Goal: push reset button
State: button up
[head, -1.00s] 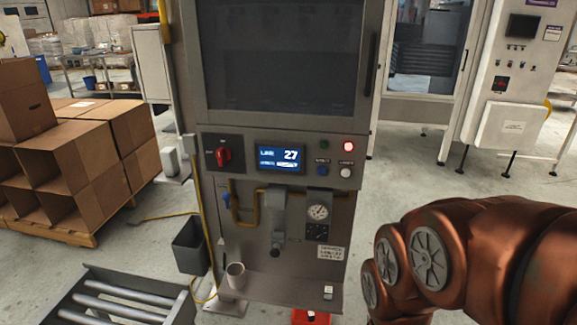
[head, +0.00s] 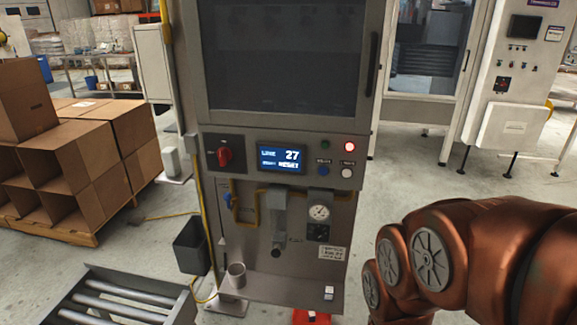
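The control panel of a grey machine cabinet (head: 238,120) stands in the middle of the head view. Its right side has a dark green button (head: 325,146), a red lit button (head: 349,147), a blue button (head: 323,171) and a white button (head: 347,173). The small labels over the lower two are too blurred to read, so I cannot tell which is the reset button. A blue display (head: 280,158) reads "LINE 27", with a second line ending in "RESET". My copper-coloured arm is at the lower right, apart from the panel. My gripper is out of view.
A red rotary switch (head: 224,156) sits left of the display. A gauge (head: 319,212) and a cup (head: 236,275) on a ledge are below. Cardboard boxes (head: 75,160) and a roller conveyor (head: 120,303) are at the left. A white cabinet (head: 515,80) stands at the right.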

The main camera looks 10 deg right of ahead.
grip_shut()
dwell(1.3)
